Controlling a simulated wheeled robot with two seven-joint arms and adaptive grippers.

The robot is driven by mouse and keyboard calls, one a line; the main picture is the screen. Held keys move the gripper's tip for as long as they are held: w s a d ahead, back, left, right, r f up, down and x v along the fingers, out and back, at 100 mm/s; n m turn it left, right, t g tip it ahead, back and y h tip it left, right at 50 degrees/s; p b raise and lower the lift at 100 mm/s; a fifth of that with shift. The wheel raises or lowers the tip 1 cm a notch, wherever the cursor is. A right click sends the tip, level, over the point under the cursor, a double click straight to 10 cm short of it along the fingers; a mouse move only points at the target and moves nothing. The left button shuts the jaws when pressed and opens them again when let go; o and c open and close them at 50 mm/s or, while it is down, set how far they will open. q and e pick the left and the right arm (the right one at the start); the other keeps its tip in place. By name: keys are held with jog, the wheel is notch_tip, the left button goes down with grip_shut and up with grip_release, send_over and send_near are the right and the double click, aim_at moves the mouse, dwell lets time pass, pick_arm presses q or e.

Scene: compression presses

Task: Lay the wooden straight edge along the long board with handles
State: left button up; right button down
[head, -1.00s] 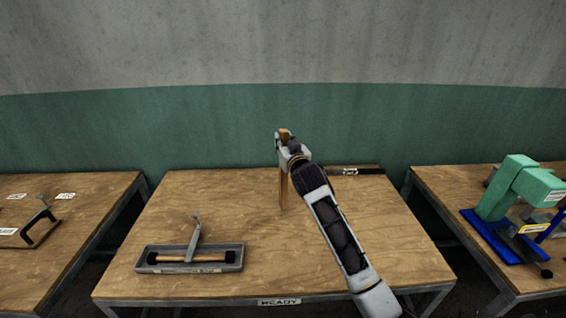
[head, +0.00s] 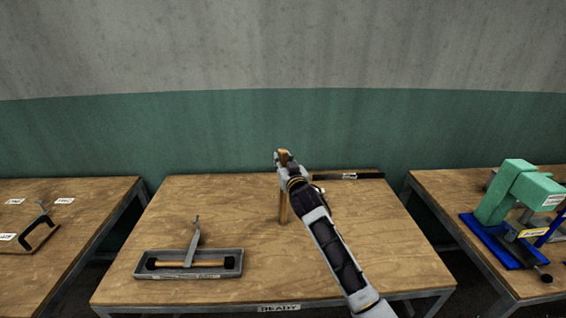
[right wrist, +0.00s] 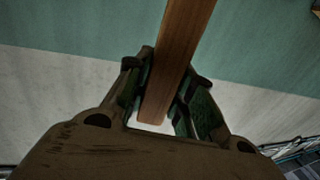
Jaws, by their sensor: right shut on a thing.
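The wooden straight edge (head: 284,207) is a narrow brown strip. It hangs about upright from my right gripper (head: 283,157), over the rear middle of the centre table. In the right wrist view the straight edge (right wrist: 181,55) runs between the two fingers of the right gripper (right wrist: 166,78), which is shut on it. I cannot tell whether its lower end touches the table. No long board with handles can be clearly made out. My left gripper is not in view.
A grey tray (head: 150,274) with a black-ended rod and an upright lever stands at the front left of the centre table (head: 350,235). A dark labelled bar (head: 365,175) lies at its back edge. A green-and-blue press (head: 520,190) stands on the right table.

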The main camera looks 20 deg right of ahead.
jog(key=shift+f, duration=0.15)
jog(key=c, duration=1.2)
grip_release()
jog(key=shift+c, duration=0.2)
jog(key=shift+s, duration=0.1)
jog(key=s+b, duration=0.1)
jog(key=s, duration=1)
jog(key=shift+s+a+b, duration=0.3)
jog(key=shift+s+b, duration=0.1)
jog(key=shift+o, duration=0.6)
